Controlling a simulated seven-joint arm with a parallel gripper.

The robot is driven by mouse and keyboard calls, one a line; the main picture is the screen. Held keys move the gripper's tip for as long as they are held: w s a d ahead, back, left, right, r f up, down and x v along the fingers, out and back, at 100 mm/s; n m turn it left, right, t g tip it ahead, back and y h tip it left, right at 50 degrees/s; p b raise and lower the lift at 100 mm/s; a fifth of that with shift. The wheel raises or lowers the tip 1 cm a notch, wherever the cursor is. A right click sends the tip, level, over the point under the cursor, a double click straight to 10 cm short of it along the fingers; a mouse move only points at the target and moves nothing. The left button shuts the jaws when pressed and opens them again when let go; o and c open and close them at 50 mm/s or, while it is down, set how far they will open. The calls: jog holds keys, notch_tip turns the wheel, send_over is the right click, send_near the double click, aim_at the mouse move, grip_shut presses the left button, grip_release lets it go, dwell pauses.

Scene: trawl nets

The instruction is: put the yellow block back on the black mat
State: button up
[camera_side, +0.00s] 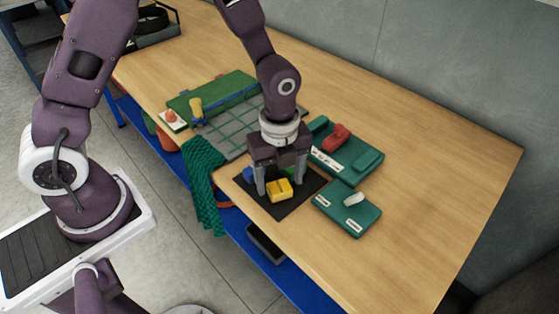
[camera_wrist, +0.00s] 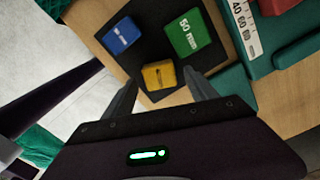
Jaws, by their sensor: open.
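The yellow block (camera_side: 279,190) lies on the black mat (camera_side: 296,208) in the side view. In the wrist view the yellow block (camera_wrist: 158,75) rests on the mat (camera_wrist: 153,38), between and just beyond my fingertips. My gripper (camera_side: 279,190) is open and low over the mat, with a finger on either side of the block in the picture. The fingers (camera_wrist: 158,78) also show in the wrist view, apart. A blue block (camera_wrist: 122,35) and a green block (camera_wrist: 189,35) marked 50 lie on the same mat. The side view partly hides both behind my gripper.
A green tray (camera_side: 345,172) with a red piece (camera_side: 336,137) stands right of the mat. A smaller green tray (camera_side: 340,222) with a white piece lies nearer the front. A green net (camera_side: 205,185) hangs over the table edge. The right of the table is clear.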

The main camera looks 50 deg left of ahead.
aim_at(279, 186)
jog(key=s+a+r+n+t, duration=0.1)
jog(key=s+a+r+n, duration=0.15)
jog(key=r, duration=0.45)
jog(key=s+a+r+n+t, duration=0.1)
jog(key=r+n, duration=0.3)
jog(key=r, duration=0.2)
jog(key=s+a+r+n, duration=0.1)
jog(key=s+r+n, duration=0.15)
jog(key=r, duration=0.45)
jog(key=s+a+r+n+t, duration=0.1)
jog(key=s+r+n, duration=0.1)
jog(key=s+n, duration=0.3)
jog(key=s+a+r+n+t, duration=0.1)
jog(key=s+a+n+t, duration=0.1)
jog(key=s+n, duration=0.4)
jog(key=n, duration=0.2)
jog(key=shift+a+r+n+t, duration=0.25)
jog(key=shift+r+n+t, duration=0.05)
jog(key=shift+r, duration=0.1)
